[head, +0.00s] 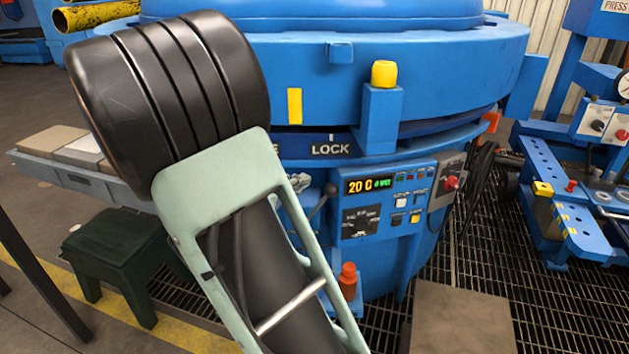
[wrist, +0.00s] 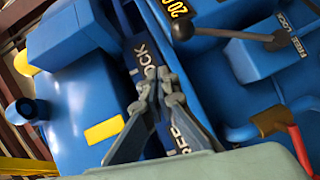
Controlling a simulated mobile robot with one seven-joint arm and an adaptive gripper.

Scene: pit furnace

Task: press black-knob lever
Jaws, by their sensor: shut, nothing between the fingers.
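The black-knob lever shows in the wrist view: a round black knob (wrist: 182,27) on a thin grey rod that runs right to a pivot on a blue block (wrist: 272,60) marked FREE and LOCK. My gripper (wrist: 170,88) is shut and empty, with its fingertips together in front of the dark LOCK label strip. In the wrist view the knob is above the fingertips, with a visible gap between. In the head view my gripper (head: 299,183) is mostly hidden behind my arm. A short lever (head: 319,207) shows just right of it, beside the control panel.
The big blue furnace (head: 430,75) fills the middle, with a yellow-capped post (head: 384,75) above the display panel (head: 369,186). An orange-red knob (head: 348,272) stands low in front. A dark green stool (head: 118,245) stands left.

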